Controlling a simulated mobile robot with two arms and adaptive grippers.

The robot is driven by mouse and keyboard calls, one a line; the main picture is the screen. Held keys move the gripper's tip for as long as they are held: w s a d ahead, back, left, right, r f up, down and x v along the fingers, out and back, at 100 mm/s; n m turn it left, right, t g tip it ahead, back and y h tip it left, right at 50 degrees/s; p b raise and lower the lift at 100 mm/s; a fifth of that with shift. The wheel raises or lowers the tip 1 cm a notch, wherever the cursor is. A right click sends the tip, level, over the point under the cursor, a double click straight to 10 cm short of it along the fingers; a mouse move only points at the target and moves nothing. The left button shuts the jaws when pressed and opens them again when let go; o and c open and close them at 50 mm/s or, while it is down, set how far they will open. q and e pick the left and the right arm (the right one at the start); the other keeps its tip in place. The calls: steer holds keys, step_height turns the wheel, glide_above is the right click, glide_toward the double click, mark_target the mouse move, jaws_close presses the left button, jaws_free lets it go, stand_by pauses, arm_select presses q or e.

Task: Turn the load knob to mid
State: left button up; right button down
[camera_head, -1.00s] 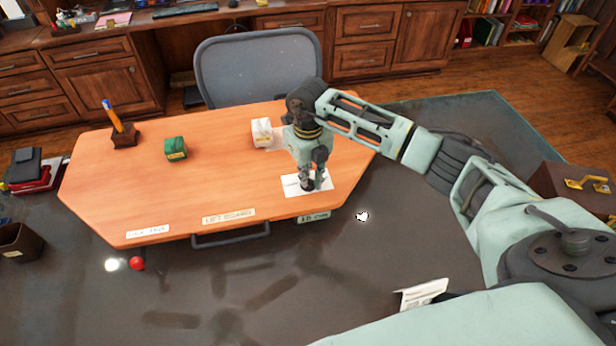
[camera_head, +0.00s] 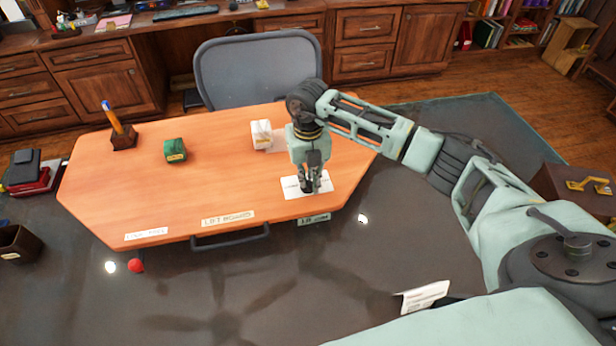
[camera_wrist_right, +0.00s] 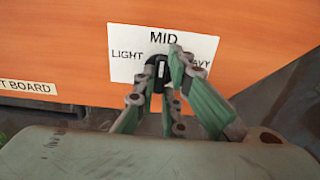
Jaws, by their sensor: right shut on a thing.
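The load knob (camera_wrist_right: 158,74) is small and black with a pale mark. It stands on a white card (camera_wrist_right: 124,55) printed LIGHT at left, MID at top and HEAVY, partly hidden, at right. In the head view the card (camera_head: 322,184) lies at the right front of the orange board. My right gripper (camera_wrist_right: 162,72) points down over the card and is shut on the knob, with green-padded fingers at both sides. The fingers hide part of the knob, so its exact pointing is hard to tell. My left gripper is not in view.
The orange board (camera_head: 215,185) also bears a green block (camera_head: 175,150), a white block (camera_head: 262,134) and a pen in a brown holder (camera_head: 123,138). A dark handle (camera_head: 231,238) and labels line its front edge. A red ball (camera_head: 136,265) lies on the dark desk.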

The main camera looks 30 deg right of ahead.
mark_target(308, 181)
steer(key=shift+w, duration=0.1)
steer(key=c, duration=1.8)
jaws_free()
steer(key=shift+r, duration=0.15)
step_height(308, 181, up, 12)
steer(key=shift+f, duration=0.1)
steer(key=shift+f, duration=0.1)
